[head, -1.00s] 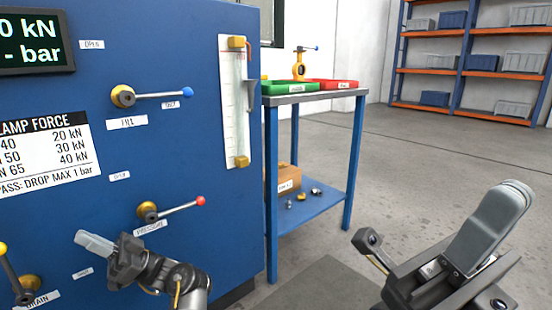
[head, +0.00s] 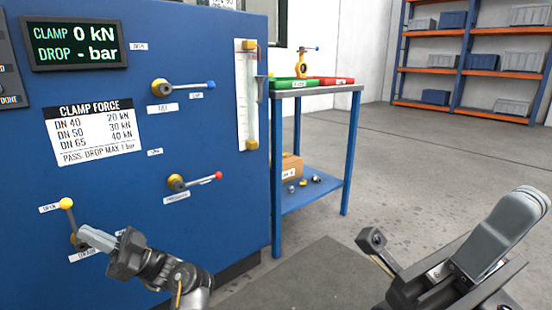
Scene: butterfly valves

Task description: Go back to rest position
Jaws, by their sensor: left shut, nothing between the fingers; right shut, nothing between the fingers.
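My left gripper (head: 88,236) is shut and empty, its light grey fingers pointing left in front of the blue panel (head: 210,130). It overlaps the drain valve, whose upright lever has a yellow knob (head: 67,203); I cannot tell whether they touch. My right gripper (head: 532,202) is shut and empty at the lower right, over the floor, with its grey fingers pointing up and right. The fill lever with a blue knob (head: 211,85) and the lever with a red knob (head: 218,175) both lie nearly horizontal, clear of the grippers.
A blue table (head: 357,94) right of the panel carries a green tray (head: 294,84), a red tray (head: 335,81) and a yellow valve (head: 302,66). Its lower shelf holds a cardboard box (head: 291,168) and small parts. Shelving (head: 465,62) stands behind. Floor is clear to the right.

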